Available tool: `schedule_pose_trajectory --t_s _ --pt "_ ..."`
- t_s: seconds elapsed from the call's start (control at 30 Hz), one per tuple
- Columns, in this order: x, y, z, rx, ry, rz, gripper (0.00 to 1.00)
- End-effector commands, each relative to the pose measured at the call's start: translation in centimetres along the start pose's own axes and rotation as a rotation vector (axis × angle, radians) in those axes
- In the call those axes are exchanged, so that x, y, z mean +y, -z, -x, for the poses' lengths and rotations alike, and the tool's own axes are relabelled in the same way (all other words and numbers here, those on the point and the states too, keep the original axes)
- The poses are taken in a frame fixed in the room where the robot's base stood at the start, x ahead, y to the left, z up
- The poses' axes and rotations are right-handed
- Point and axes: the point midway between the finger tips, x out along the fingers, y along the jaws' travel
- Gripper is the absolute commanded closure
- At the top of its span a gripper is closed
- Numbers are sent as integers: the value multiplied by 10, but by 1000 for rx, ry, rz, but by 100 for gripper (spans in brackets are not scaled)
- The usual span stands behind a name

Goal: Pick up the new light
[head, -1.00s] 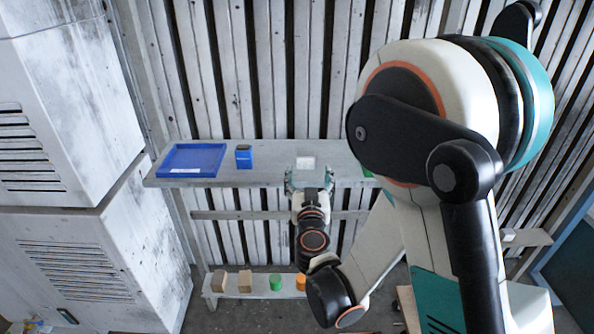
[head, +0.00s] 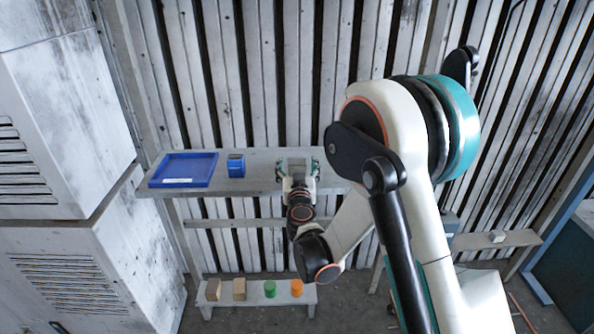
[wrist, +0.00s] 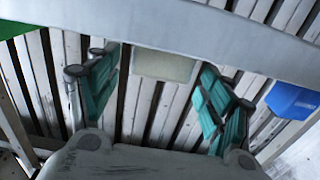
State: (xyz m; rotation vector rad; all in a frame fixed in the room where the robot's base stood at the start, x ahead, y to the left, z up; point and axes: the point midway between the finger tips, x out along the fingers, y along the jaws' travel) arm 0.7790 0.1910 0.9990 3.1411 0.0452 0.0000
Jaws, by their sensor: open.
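A pale, block-shaped piece, which I take to be the new light (wrist: 163,66), shows in the wrist view at the edge of the grey shelf (wrist: 230,35). It lies in the gap between my two teal fingers, with space on both sides. My gripper (head: 298,168) is open and empty at the shelf in the head view. There the gripper mostly hides the light. The fingers do not visibly touch it.
A blue tray (head: 184,170) and a blue item (head: 236,165) sit left on the shelf (head: 258,172). A lower bench holds brown blocks (head: 239,289), a green cylinder (head: 270,288) and an orange one (head: 296,287). A grey cabinet (head: 90,260) stands left.

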Motion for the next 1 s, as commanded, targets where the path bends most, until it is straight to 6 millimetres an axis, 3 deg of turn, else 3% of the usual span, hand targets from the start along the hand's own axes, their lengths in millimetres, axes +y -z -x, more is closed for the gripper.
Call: schedule_pose_trajectory --t_s 0.2,0.47,0.57,0.7,1.0 --pt "0 -2 -26 1 1 0 27" --pt "0 0 -29 1 1 0 27" --pt "0 0 -28 1 1 0 45" --pt "0 0 -28 1 1 0 77" --pt "0 0 -28 1 1 0 77"
